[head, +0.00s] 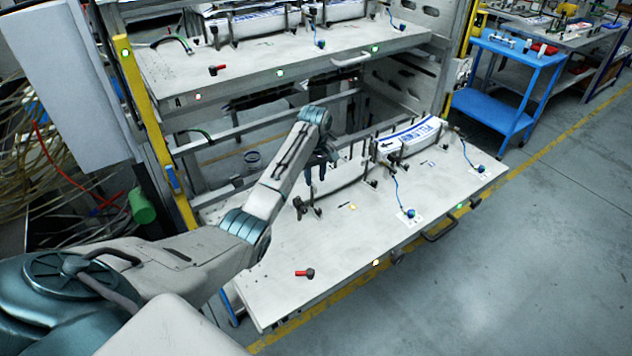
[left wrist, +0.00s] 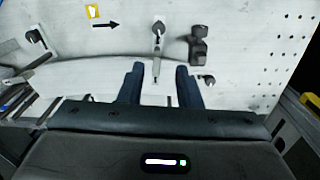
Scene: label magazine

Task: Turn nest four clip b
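A pulled-out light grey tray (head: 330,260) carries posts and small clips. In the head view my left gripper (head: 316,175) points down over the tray's back left part, its tips small and partly hidden. In the left wrist view my left gripper (left wrist: 159,85) is open, with two dark fingers apart. A clip with a round dark knob and a thin pale lever (left wrist: 157,62) shows between and beyond the fingertips; I cannot tell whether they touch it. No readable label says which clip is nest four clip b. A dark post block (left wrist: 199,45) stands beside the lever. My right gripper is not in view.
A yellow tag (left wrist: 92,11) and a printed black arrow (left wrist: 105,25) are on the plate. A white-and-blue label stack (head: 415,138) lies at the tray's back right. A red-handled piece (head: 305,273) is near the front left. Another tray (head: 260,62) is above.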

